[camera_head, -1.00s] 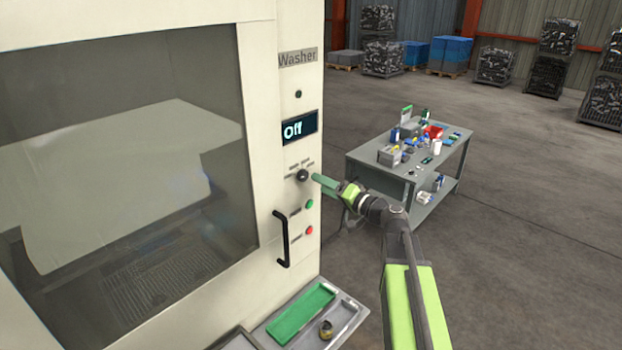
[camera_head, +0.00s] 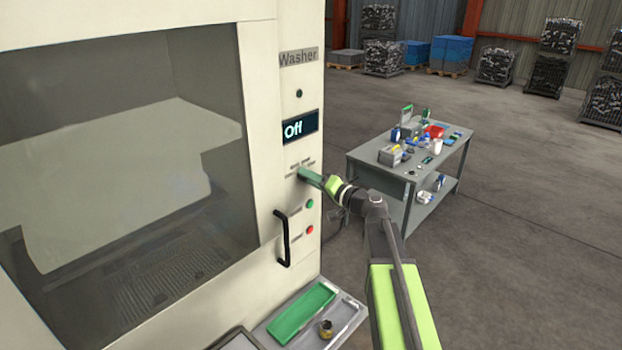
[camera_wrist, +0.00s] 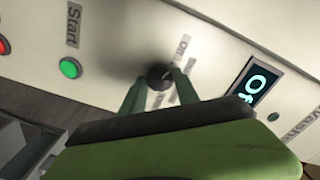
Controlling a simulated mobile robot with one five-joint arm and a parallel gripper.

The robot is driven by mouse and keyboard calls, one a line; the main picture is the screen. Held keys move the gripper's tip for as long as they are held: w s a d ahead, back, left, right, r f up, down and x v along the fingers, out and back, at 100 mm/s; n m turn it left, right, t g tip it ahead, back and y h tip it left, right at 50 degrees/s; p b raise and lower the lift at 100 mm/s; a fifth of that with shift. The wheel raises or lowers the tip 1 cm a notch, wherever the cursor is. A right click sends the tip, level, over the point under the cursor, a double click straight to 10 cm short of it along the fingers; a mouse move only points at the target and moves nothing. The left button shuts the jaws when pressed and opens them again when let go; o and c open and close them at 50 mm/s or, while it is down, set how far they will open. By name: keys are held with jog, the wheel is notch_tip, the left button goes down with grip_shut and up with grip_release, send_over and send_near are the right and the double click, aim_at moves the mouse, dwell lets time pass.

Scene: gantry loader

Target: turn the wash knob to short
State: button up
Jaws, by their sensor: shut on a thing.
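The wash knob (camera_wrist: 158,75) is a small dark round knob on the washer's cream panel, with printed labels around it. In the wrist view my gripper (camera_wrist: 160,82) has its two green fingers shut on the knob, one on each side. In the head view my gripper (camera_head: 303,175) reaches the panel from the right and hides the knob. The display (camera_head: 300,127) above the knob reads "Off"; it also shows in the wrist view (camera_wrist: 255,88). The label lettering near the knob is mostly too small or blurred to read.
Below the knob are a green button (camera_head: 310,204), a red button (camera_head: 310,230) and a black door handle (camera_head: 284,240). A tray (camera_head: 349,318) with a green mat juts out at the bottom. A cluttered grey table (camera_head: 372,167) stands at right. Open floor lies beyond.

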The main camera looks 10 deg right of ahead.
grip_shut()
jog(key=m, duration=0.8)
jog(key=shift+m, duration=0.5)
dwell(0.4)
jog(key=o, duration=1)
grip_release()
